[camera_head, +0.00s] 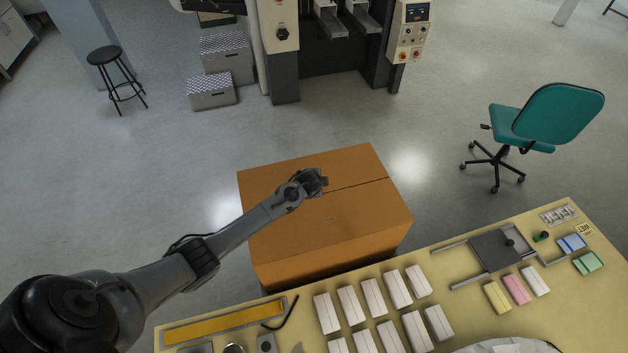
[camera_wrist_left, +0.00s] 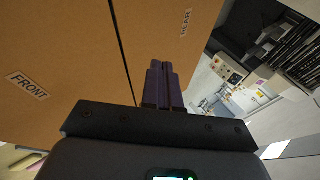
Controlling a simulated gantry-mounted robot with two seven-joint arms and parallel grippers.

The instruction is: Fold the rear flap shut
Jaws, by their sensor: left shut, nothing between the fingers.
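The brown carton (camera_head: 340,240) stands behind the bench, with a dark seam across its top. The rear flap (camera_head: 280,176) is the far half of the top and looks about flat. Its REAR label shows in the left wrist view, on the rear flap (camera_wrist_left: 165,40). The front flap (camera_head: 350,225) is the near half and lies flat; in the left wrist view the front flap (camera_wrist_left: 60,50) carries a FRONT label. My left gripper (camera_head: 322,181) is shut and empty above the carton top near the seam; its fingers (camera_wrist_left: 162,85) hide part of the rear flap. Contact cannot be told.
The cream bench (camera_head: 465,315) in front holds several white boxes (camera_head: 373,297), a grey plate (camera_head: 495,250) and small coloured boxes. A teal chair (camera_head: 555,115) stands right, a black stool (camera_head: 104,56) left, a machine (camera_head: 280,40) behind. Floor around the carton's far side is clear.

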